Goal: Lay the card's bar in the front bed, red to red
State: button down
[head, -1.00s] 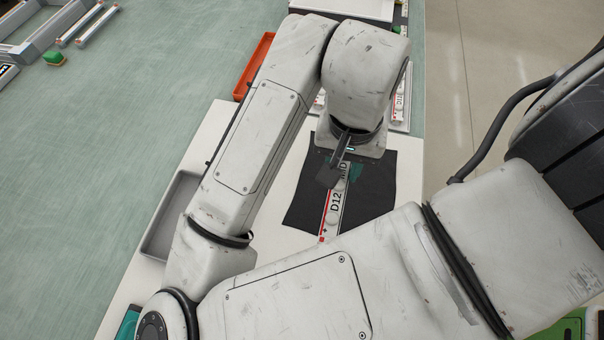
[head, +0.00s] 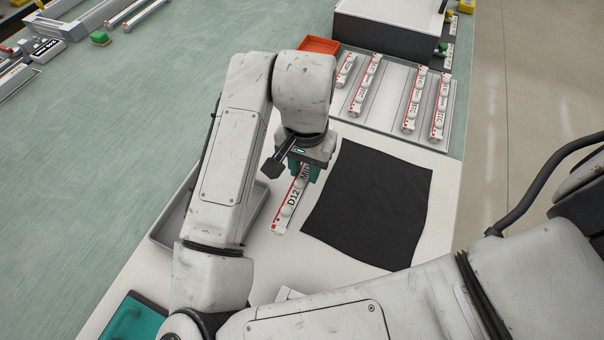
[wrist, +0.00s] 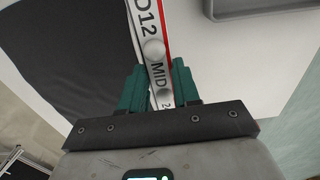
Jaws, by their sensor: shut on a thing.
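A white bar (head: 288,204) marked "D12" and "MID" has a red stripe along one long edge and round white domes. My gripper (head: 306,170), with teal fingers, is shut on its far part. In the head view the red edge is on the left and a red plus mark is at the near end. In the wrist view the bar (wrist: 150,45) runs up from between the fingers (wrist: 159,88), red edge on the right. It seems to be above the white table, left of the black cloth (head: 370,205). I cannot make out the card or identify the front bed.
A grey tray (head: 165,238) lies left of the bar, partly behind my arm. A rack (head: 388,112) with several similar bars stands at the back, beside an orange tray (head: 318,45). Grey rail fixtures (head: 72,22) and a green knob (head: 99,38) are at far left.

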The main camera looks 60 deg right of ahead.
aim_at(302, 171)
jog(key=shift+w+f, duration=0.2)
jog(key=shift+f, duration=0.1)
jog(key=shift+w+f, duration=0.15)
jog(key=shift+f, duration=1.5)
jog(key=shift+f, duration=0.1)
jog(key=c, duration=0.8)
grip_release()
